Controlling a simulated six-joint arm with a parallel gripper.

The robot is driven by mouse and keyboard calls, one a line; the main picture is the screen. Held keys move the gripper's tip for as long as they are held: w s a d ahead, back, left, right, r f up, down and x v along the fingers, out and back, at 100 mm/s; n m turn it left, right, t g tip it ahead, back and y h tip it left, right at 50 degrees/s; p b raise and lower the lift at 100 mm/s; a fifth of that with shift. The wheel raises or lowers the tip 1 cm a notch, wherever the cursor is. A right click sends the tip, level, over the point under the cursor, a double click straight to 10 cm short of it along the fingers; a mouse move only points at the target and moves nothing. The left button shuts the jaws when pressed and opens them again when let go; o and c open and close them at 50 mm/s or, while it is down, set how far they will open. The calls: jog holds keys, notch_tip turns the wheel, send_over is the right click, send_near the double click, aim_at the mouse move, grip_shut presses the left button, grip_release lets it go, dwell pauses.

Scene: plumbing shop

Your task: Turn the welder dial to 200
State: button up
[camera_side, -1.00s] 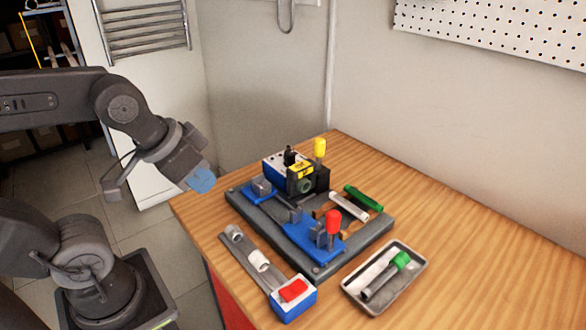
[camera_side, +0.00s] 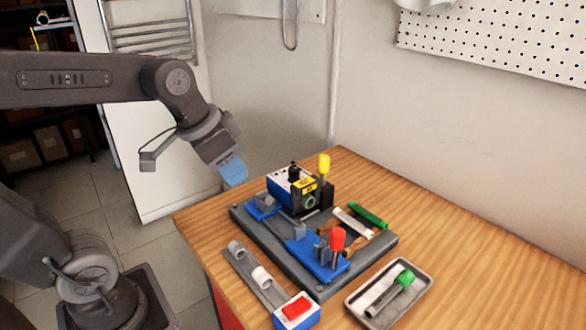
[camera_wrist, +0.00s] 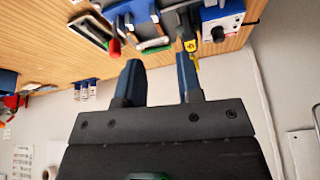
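The welder (camera_side: 281,189) is a blue and white box with a black body and a yellow label, at the back of a grey base plate (camera_side: 262,244) on the bench. A black knob, apparently its dial, stands on top (camera_side: 293,169). In the wrist view the welder (camera_wrist: 226,14) is at the upper right, with the round black dial (camera_wrist: 218,33) on its white face. The dial's setting is too small to read. My gripper (camera_side: 233,175) is in the air left of the welder, apart from it. In the wrist view its blue fingers (camera_wrist: 159,76) are spread, with nothing between them.
Yellow-handled (camera_side: 323,164) and red-handled (camera_side: 337,239) clamps stand beside and in front of the welder. White and green pipes (camera_side: 369,215) lie to its right. A fitting rack (camera_side: 262,279) and a grey tray (camera_side: 420,285) are in front. The bench's right side is clear.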

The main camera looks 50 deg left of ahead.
jog(key=o, duration=0.4)
jog(key=w+a+m, duration=0.1)
jog(key=w+a, duration=0.1)
jog(key=w, duration=0.1)
jog(key=w+a+m, duration=0.1)
jog(key=w+a, duration=0.1)
jog(key=w, duration=0.2)
jog(key=w+a+g+h, duration=0.1)
jog(key=w+a, duration=0.1)
jog(key=w, duration=0.1)
jog(key=shift+w+a+r+m, duration=0.2)
jog(key=shift+w+r+m, duration=0.1)
jog(key=shift+w+m, duration=0.1)
jog(key=m+h, duration=0.1)
jog(key=m, duration=0.2)
send_near(293, 169)
jog(key=x, duration=1)
jog(key=shift+a, duration=0.1)
jog(key=shift+r, duration=0.1)
jog(key=c, duration=0.9)
